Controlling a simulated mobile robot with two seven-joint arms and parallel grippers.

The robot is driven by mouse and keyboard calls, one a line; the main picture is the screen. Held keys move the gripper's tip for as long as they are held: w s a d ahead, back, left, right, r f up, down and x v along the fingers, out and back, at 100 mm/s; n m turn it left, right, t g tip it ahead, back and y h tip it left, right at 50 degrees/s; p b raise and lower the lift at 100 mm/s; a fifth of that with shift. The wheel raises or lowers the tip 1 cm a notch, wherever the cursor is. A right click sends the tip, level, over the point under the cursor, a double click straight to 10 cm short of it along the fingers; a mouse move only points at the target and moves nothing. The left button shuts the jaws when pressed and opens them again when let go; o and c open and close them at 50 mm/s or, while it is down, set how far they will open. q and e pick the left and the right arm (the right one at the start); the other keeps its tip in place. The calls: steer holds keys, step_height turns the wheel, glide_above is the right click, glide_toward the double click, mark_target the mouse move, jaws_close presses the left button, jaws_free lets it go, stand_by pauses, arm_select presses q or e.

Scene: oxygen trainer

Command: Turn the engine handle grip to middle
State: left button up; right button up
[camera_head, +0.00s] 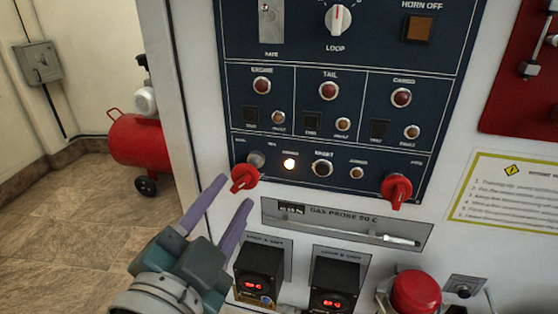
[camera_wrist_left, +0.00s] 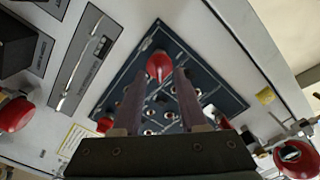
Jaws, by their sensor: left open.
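The red handle grip (camera_head: 243,178) at the lower left of the dark blue panel points down and to the left; I take it for the engine handle grip. My left gripper (camera_head: 234,192) is open, with its two purple-grey fingers reaching up to just below this handle in the head view. In the left wrist view the red handle (camera_wrist_left: 160,66) shows between the tips of my left gripper (camera_wrist_left: 163,72). I cannot tell whether the fingers touch it. A second red handle (camera_head: 397,190) sits at the panel's lower right. My right gripper is not in view.
The blue panel (camera_head: 300,140) carries several red and amber lamps and a lit lamp (camera_head: 290,164). Below are a gas probe plate (camera_head: 345,226), two black display boxes (camera_head: 258,272) and a red button (camera_head: 416,292). A red compressor (camera_head: 138,140) stands left on open floor.

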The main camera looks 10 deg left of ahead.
arm_select(q)
steer(key=shift+w, duration=0.8)
jaws_close()
